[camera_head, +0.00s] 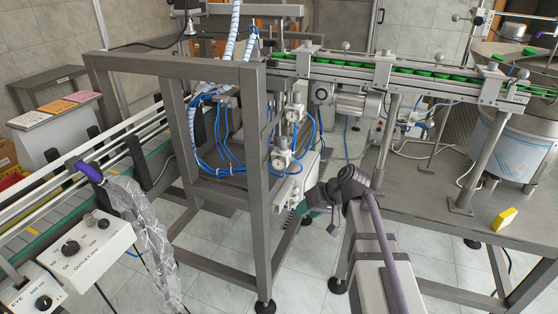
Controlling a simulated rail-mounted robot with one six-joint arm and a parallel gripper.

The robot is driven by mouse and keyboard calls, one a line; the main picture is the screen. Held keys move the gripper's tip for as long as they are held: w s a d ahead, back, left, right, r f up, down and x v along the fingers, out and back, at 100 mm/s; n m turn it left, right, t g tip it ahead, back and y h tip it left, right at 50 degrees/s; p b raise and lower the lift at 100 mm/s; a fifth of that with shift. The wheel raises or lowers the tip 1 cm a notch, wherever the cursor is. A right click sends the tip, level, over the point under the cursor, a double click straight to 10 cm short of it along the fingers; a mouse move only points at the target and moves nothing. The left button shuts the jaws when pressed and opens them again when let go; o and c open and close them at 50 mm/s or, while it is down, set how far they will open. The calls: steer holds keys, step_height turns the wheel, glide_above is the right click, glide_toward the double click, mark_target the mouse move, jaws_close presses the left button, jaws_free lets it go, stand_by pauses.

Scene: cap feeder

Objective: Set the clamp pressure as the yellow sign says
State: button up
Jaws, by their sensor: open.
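Three small printed signs lie on a white cabinet top at the upper left: a white one, a yellow-orange one (56,106) in the middle and a pink one. Their text is too small to read. Several pressure regulators with round gauges are mounted on the grey frame in the centre, among them an upper one (295,113) and a middle one (283,160). Their readings and labels are not legible, so I cannot tell which sets the clamp. My gripper (322,200) is open and empty, in front of and to the right of the regulators, apart from them.
Blue hoses loop around the grey steel frame (255,150). A control box (95,245) with knobs stands front left beside the conveyor (60,210). A yellow block (504,219) lies on the steel table (430,225) at right. Green caps line the rail (340,78) above.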

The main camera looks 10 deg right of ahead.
steer(key=w+n+t+y+b, duration=0.2)
steer(key=w+y, duration=0.1)
steer(key=w, duration=0.4)
steer(key=n+t+y, duration=0.3)
steer(key=n+t, duration=0.3)
steer(key=t, duration=0.1)
glide_toward(279, 150)
step_height(279, 150, up, 4)
steer(key=x, duration=1)
steer(key=shift+w+a, duration=0.1)
steer(key=shift+w, duration=0.05)
steer(key=c, duration=0.6)
steer(key=shift+c, duration=0.2)
